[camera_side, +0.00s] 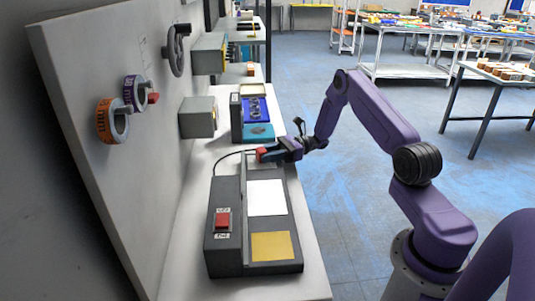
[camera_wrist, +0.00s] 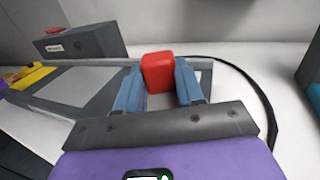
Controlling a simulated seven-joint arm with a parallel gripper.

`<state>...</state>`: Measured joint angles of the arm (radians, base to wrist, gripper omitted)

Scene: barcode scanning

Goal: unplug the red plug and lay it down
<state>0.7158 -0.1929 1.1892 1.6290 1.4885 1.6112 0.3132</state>
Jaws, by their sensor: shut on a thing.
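The red plug (camera_wrist: 158,72) is a small red block between the two blue fingers of my gripper (camera_wrist: 158,80) in the wrist view. My gripper is shut on it, one finger on each side. In the side view the red plug (camera_side: 261,154) shows at the tip of my gripper (camera_side: 268,153), by the far end of the dark grey device (camera_side: 222,258). A black cable (camera_wrist: 262,92) runs behind the plug and curves down at the right. I cannot tell whether the plug is seated in a socket or free; its underside is hidden.
The device carries a white panel (camera_side: 266,198), a yellow panel (camera_side: 272,246) and a red switch (camera_side: 223,220). A blue-and-grey unit (camera_side: 252,110) stands behind. A wall panel (camera_side: 75,80) with tape rolls rises at left. White bench (camera_side: 318,282) is bare along the right edge.

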